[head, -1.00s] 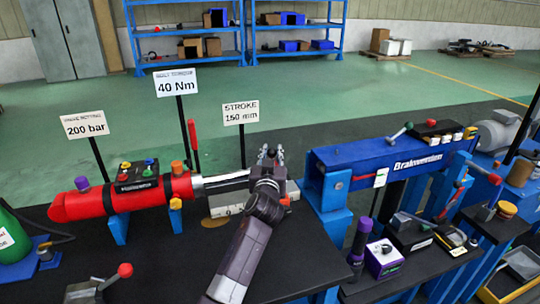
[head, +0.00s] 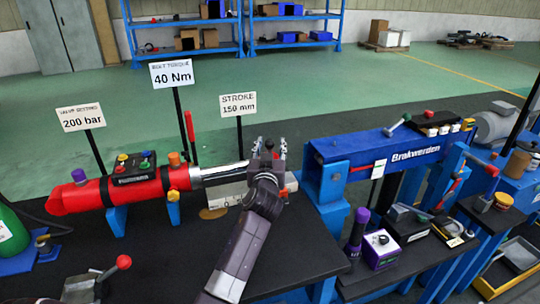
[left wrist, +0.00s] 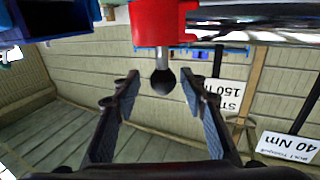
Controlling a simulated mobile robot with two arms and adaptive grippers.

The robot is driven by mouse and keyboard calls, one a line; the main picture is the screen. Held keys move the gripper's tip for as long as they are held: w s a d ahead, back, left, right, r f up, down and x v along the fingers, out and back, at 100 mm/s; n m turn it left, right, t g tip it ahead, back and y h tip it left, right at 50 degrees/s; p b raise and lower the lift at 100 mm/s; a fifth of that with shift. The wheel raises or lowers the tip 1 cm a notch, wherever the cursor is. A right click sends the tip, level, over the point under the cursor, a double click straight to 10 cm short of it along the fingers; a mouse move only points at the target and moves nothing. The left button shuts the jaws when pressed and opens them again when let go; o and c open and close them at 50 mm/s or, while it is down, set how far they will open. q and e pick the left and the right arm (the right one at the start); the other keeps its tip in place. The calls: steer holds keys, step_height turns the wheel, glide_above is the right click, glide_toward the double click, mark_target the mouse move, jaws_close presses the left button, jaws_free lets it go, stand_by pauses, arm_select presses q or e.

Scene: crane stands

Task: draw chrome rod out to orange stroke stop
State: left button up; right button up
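The chrome rod (head: 218,174) comes out of the red cylinder (head: 95,193) at the left of the bench. In the left wrist view the rod (left wrist: 270,24) runs in from the upper right to a red end block (left wrist: 160,22). A grey stem with a black ball knob (left wrist: 162,82) sticks out of that block. My left gripper (head: 269,147) is at the rod's outer end. In the left wrist view its fingers (left wrist: 161,77) are open on both sides of the knob, apart from it. I cannot make out the orange stroke stop clearly. My right gripper is out of view.
A blue bench frame (head: 385,148) stands right of the rod. A sign reading STROKE 150 mm (head: 238,105) stands behind the rod. A pale block (head: 228,195) lies below the rod. A purple box (head: 381,250) stands at the right. The front bench top is mostly clear.

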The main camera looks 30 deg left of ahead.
arm_select(q)
steer(key=v, duration=1.1)
steer(key=shift+r, duration=0.15)
